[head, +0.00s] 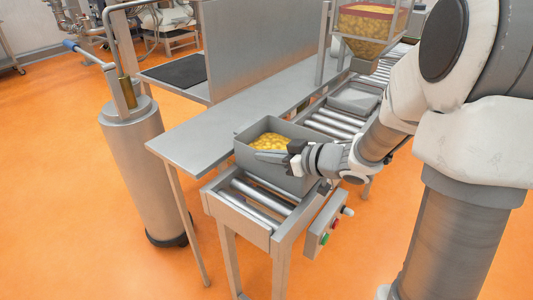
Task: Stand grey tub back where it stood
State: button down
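The grey tub (262,174) is an open box with yellow pieces (270,142) inside. It sits upright at the near end of the roller conveyor (262,200), beside the grey table. My gripper (280,157) reaches in from the right, at the tub's right side. A finger shows over the yellow contents near the rim. The far finger and any contact with the tub wall are too small to make out.
A steel table (205,140) runs along the conveyor's left. A grey cylinder (135,165) stands at left. A button box (328,225) juts from the conveyor's near end. Orange floor is clear in front.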

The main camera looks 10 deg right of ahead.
jog(key=c, duration=1.1)
grip_release()
jog(key=shift+o, duration=0.2)
jog(key=shift+r, duration=0.3)
jog(key=p+v, duration=0.4)
jog(key=v, duration=0.8)
jog(key=shift+r, duration=0.3)
